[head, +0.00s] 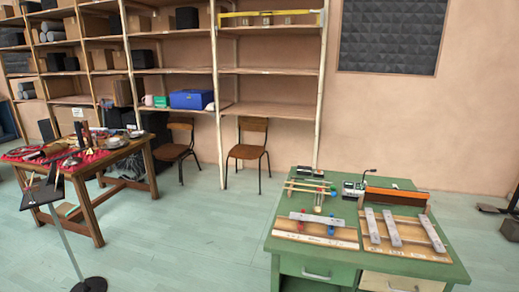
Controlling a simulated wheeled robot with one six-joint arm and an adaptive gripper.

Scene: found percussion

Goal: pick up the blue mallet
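The green workbench (285,243) stands at the lower right in the head view. I cannot single out the blue mallet with certainty at this size. A small blue spot (331,230) shows at the front of the bench, by a grey metal bar (312,218) on a wooden board, with a red spot (301,226) to its left. Another small blue spot (333,193) shows farther back, at the right end of thin rods on a light wooden rack (300,186). My gripper is not in view.
Another board with several grey bars (395,229) lies at the bench's right, before a long orange-brown piece (397,196). A wooden table (93,202) with a red cloth and a black stand (42,192) are at left. Open floor (190,225) lies between. Chairs and shelves line the wall.

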